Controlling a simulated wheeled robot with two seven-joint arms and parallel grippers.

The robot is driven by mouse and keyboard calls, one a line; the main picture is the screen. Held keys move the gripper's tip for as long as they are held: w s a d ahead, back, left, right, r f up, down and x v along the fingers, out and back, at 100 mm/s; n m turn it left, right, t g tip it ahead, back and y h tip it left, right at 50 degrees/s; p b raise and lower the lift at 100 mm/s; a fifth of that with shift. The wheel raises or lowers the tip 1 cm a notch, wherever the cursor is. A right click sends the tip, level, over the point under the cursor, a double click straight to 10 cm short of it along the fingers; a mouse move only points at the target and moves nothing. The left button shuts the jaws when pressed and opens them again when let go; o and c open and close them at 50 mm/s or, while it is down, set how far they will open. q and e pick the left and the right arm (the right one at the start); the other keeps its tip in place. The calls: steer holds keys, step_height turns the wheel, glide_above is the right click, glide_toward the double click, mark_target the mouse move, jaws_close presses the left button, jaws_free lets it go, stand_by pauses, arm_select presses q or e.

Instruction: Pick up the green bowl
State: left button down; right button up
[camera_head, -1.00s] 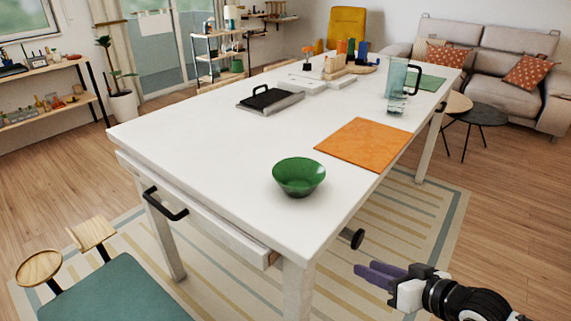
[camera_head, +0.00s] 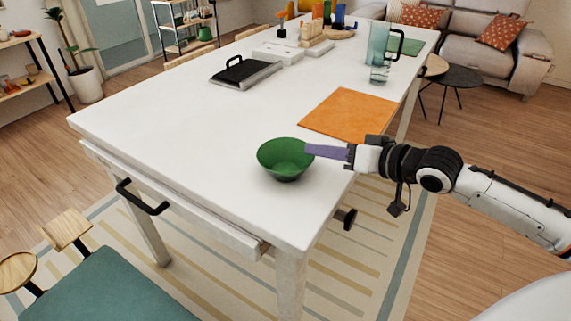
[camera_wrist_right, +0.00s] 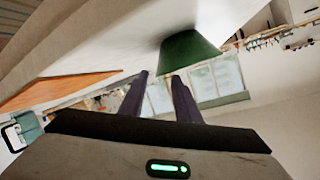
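The green bowl (camera_head: 285,160) stands upright near the front right corner of the white table (camera_head: 190,135). In the right wrist view the bowl (camera_wrist_right: 190,52) is just beyond the fingertips. My right gripper (camera_head: 309,150) reaches in from the right, with its purple fingers at the right side of the bowl's rim. In the right wrist view the two fingers (camera_wrist_right: 160,76) are apart with nothing between them. I cannot tell whether a finger touches the bowl. My left gripper is not in view.
An orange mat (camera_head: 350,114) lies behind the bowl. A glass pitcher (camera_head: 379,48) and a drinking glass (camera_head: 380,75) stand farther back, and a black-handled tray (camera_head: 243,71) is to the left. The tabletop left of the bowl is clear.

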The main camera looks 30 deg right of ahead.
mark_target(296, 147)
steer(key=shift+x, duration=2.9)
steer(key=shift+s+a, duration=0.1)
steer(key=shift+s, duration=0.05)
jaws_close()
